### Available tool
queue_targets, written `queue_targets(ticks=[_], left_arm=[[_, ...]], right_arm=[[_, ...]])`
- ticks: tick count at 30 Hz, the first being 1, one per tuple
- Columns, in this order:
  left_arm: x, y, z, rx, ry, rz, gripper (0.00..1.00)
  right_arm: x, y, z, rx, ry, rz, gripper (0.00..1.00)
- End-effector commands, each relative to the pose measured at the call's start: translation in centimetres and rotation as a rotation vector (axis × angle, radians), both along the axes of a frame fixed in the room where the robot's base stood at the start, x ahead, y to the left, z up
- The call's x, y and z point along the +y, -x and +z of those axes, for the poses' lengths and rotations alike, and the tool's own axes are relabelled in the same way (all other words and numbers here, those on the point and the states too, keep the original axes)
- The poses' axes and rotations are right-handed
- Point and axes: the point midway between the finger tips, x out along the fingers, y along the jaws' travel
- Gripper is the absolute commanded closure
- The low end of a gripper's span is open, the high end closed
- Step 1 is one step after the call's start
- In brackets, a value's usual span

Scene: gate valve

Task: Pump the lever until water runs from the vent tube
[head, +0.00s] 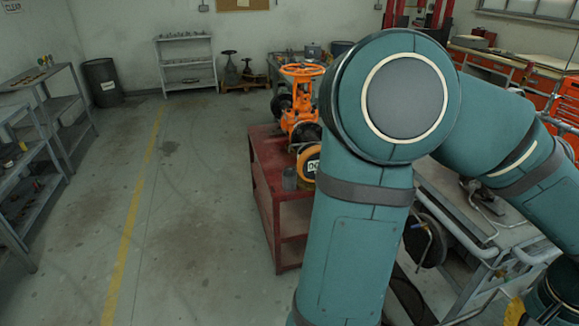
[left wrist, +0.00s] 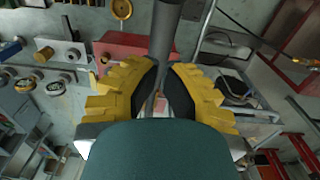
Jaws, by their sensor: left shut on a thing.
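In the left wrist view the yellow fingers of my left gripper (left wrist: 160,92) are closed on either side of a dark grey bar (left wrist: 163,38), which looks like the pump lever. The bar runs up out of that view. In the head view a yellow piece (head: 515,311) shows at the bottom right, beside the end of my teal arm; the grip there is hidden. An orange gate valve (head: 301,112) with a handwheel (head: 302,70) stands on a red cart (head: 266,172). I cannot make out the vent tube or any running water. My right gripper is not in view.
A grey metal trolley (head: 455,207) with a hose reel (head: 425,240) stands right of my arm. Shelves (head: 40,115) line the left wall. The floor left of the cart is clear.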

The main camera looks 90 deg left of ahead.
Motion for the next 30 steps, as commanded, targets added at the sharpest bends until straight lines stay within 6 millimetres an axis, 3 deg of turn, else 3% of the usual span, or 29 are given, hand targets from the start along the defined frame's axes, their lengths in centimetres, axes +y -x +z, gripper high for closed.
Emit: queue_targets(ticks=[8,30], left_arm=[[0.0,0.0,-0.4,0.000,0.000,0.000,1.00],[0.0,0.0,-9.3,0.001,0.000,0.000,1.00]], right_arm=[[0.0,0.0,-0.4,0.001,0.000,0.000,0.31],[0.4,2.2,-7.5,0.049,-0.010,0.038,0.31]])
